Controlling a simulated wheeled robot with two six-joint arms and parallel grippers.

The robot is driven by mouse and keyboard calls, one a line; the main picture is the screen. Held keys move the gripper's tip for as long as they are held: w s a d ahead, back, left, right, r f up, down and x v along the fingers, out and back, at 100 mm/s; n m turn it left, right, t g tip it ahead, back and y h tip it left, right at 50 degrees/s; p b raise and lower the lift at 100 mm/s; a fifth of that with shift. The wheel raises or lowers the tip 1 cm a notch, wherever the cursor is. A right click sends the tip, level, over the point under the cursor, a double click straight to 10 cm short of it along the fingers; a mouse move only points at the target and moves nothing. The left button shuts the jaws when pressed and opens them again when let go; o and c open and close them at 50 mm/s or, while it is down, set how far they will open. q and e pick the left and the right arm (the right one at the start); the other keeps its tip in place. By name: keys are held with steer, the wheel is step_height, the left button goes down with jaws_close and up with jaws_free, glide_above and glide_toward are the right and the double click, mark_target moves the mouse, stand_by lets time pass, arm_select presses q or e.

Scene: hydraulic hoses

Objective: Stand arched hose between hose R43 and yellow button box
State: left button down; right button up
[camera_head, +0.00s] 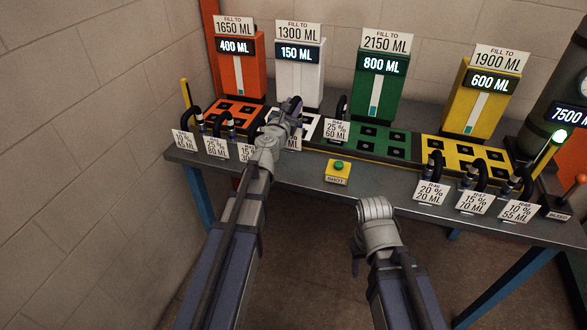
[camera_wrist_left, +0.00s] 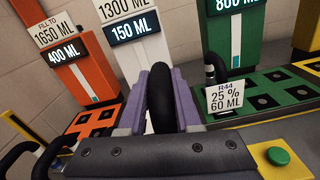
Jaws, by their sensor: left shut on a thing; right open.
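My left gripper (camera_head: 288,112) is shut on a black arched hose (camera_wrist_left: 165,95), held between its purple fingers in the left wrist view, in front of the white 150 ML unit. The yellow button box (camera_head: 337,174) with a green button stands at the table's front edge, right of and nearer than the left gripper. I cannot read a tag R43; a white tag (camera_head: 294,144) beside the left gripper is partly hidden by my arm. A hose tagged R44 (camera_wrist_left: 211,72) stands at the green panel. My right gripper (camera_head: 356,262) is open and empty before the table.
Several tagged hoses stand at the front left, by the orange panel (camera_head: 236,108), and several at the front right, by the yellow panel (camera_head: 465,152). The metal table (camera_head: 385,182) is bare between the button box and the right-hand tags. A wall rises at the left.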

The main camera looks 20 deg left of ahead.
arm_select(q)
step_height(320, 180, down, 7)
steer(key=b, duration=0.6)
steer(key=shift+r, duration=0.2)
steer(key=shift+f, duration=0.1)
step_height(320, 180, down, 4)
steer(key=b, duration=0.3)
steer(key=shift+r+b, duration=0.25)
steer(key=shift+b, duration=0.15)
steer(key=shift+f, duration=0.15)
steer(key=c, duration=0.6)
jaws_free()
steer(key=shift+r, duration=0.2)
